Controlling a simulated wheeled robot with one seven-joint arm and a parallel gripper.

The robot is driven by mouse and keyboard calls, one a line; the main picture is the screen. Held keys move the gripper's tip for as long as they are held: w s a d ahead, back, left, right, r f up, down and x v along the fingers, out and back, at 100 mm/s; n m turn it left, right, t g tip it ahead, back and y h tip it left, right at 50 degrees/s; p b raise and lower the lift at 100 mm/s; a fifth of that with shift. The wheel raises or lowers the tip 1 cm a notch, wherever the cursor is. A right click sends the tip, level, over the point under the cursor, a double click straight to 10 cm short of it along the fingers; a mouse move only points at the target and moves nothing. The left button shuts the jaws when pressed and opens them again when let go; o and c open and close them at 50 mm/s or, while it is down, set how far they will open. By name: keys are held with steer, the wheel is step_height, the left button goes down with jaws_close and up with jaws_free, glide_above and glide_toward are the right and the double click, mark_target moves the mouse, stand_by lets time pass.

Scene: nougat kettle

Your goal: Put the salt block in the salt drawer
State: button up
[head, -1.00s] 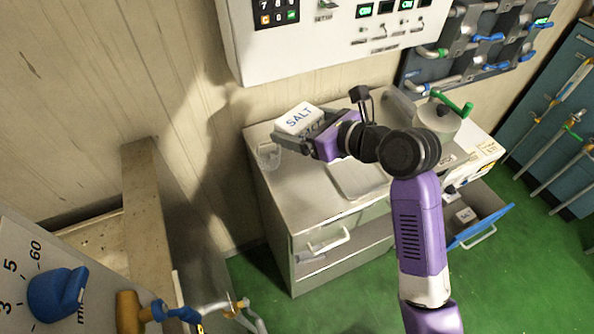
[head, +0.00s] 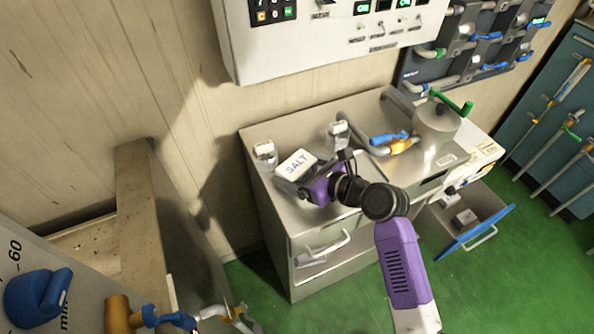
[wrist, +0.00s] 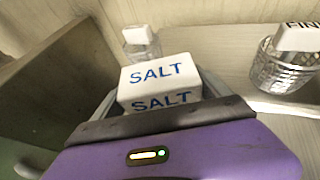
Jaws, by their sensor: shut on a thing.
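The salt block (head: 297,163) is white with blue SALT lettering. It shows at the centre of the wrist view (wrist: 158,73), between the fingers of my gripper (head: 293,174). The gripper is shut on it and holds it over the left part of the metal counter (head: 352,193). I cannot tell how high above the counter it is. An open drawer with a blue front (head: 480,232) is at the right, with a small pale block inside (head: 465,217). A handled front (head: 322,250) is at the counter's left. No readable label shows which is the salt drawer.
Two clear containers with white lids or blocks on top, left (head: 265,155) and right (head: 338,133), stand near the held block. A pot with a green handle (head: 437,122) and a blue-handled pipe valve (head: 388,138) stand to the right.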

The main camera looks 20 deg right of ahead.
steer(key=shift+f, duration=0.15)
steer(key=o, duration=1.6)
steer(key=shift+f, duration=0.15)
steer(key=shift+o, duration=1.2)
